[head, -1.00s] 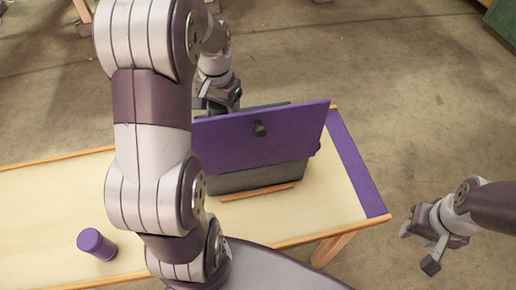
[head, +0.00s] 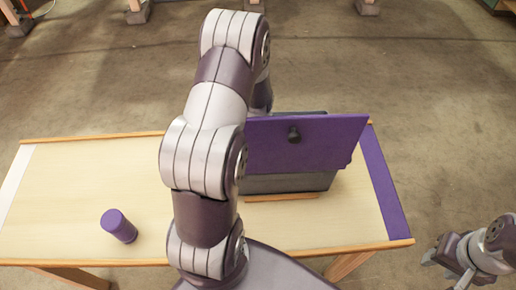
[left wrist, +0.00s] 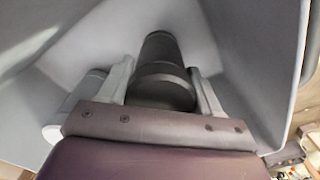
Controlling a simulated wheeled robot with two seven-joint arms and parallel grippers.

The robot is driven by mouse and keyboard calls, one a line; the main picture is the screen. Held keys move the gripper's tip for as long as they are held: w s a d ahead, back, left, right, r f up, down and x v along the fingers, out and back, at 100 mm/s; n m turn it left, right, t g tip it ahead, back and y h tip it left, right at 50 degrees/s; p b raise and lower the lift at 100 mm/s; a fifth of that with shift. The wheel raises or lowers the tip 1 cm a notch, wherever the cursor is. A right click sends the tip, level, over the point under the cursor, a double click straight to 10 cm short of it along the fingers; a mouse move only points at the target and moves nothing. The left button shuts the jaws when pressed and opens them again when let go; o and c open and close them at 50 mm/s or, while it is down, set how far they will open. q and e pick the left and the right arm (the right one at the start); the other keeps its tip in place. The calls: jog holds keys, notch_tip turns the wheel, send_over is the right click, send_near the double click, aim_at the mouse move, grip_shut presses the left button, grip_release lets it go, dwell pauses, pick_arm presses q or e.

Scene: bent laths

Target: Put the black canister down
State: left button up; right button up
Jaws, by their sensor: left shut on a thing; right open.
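The black canister (left wrist: 163,88) shows in the left wrist view, between the fingers of my left gripper (left wrist: 160,68). The gripper is shut on it. Pale grey walls surround it on several sides, and I cannot tell whether its far end touches a surface. In the head view my left gripper and the canister are hidden behind my own arm and the purple panel. My right gripper (head: 452,262) is open and empty, off the table's right end.
A grey box with an upright purple panel (head: 305,148) and black knob (head: 294,134) stands on the table's right part. A wooden strip (head: 282,197) lies before it. The pale table top (head: 85,185) is otherwise clear there.

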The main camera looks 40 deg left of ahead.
pick_arm(q)
jog(key=o, duration=1.2)
jog(key=shift+f, duration=0.1)
notch_tip(320, 180, up, 12)
jog(key=shift+r, duration=0.2)
